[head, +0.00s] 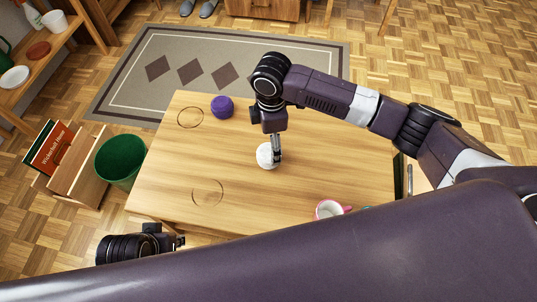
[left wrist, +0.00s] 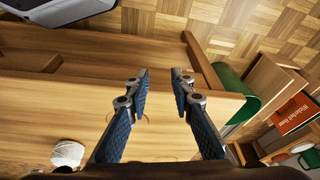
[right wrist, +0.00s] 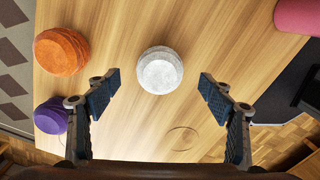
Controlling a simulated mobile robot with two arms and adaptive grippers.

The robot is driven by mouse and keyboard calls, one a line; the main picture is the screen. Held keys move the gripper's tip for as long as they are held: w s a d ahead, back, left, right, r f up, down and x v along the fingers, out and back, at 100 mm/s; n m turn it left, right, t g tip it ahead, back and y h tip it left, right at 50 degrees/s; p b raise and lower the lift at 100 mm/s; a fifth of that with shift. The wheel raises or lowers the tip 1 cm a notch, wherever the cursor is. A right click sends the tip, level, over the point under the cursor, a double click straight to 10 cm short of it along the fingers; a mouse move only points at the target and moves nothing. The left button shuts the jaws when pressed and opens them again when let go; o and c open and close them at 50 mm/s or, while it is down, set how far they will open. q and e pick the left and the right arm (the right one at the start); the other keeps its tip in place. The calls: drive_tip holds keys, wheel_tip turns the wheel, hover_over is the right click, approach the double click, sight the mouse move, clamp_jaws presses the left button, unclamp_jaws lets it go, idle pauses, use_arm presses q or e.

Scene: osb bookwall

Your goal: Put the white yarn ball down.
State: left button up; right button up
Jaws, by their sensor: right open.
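The white yarn ball (head: 264,157) sits on the wooden table (head: 330,170) near its middle. It also shows in the right wrist view (right wrist: 160,72) and at the lower left of the left wrist view (left wrist: 67,153). My right gripper (head: 277,160) is over the ball, pointing down, and partly covers it in the head view. In the right wrist view its fingers (right wrist: 158,88) are spread wide, with clear gaps on both sides of the ball. My left gripper (head: 181,241) is off the table's near left edge, with its fingers apart and empty (left wrist: 162,84).
A purple yarn ball (head: 222,106) and an orange one (right wrist: 61,52) are on the table. Two thin rings (head: 207,193) mark bare tabletop. A green bin (head: 120,160) stands left of the table.

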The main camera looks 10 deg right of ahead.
sight(269, 151)
drive_tip(key=shift+f, duration=0.8)
drive_tip(key=shift+a+f+b, duration=0.2)
drive_tip(key=shift+f+b, duration=0.4)
drive_tip(key=shift+f, duration=0.25)
wheel_tip(269, 151, down, 2)
drive_tip(key=shift+a+f+b, duration=0.15)
drive_tip(key=shift+f+b, duration=0.05)
drive_tip(key=shift+b, duration=0.25)
drive_tip(key=shift+f, duration=0.3)
use_arm(q)
drive_tip(key=v, duration=0.3)
drive_tip(key=shift+s+f, duration=0.1)
use_arm(e)
drive_tip(key=c, duration=1.4)
drive_tip(key=shift+o, duration=0.2)
drive_tip(key=shift+r, duration=0.1)
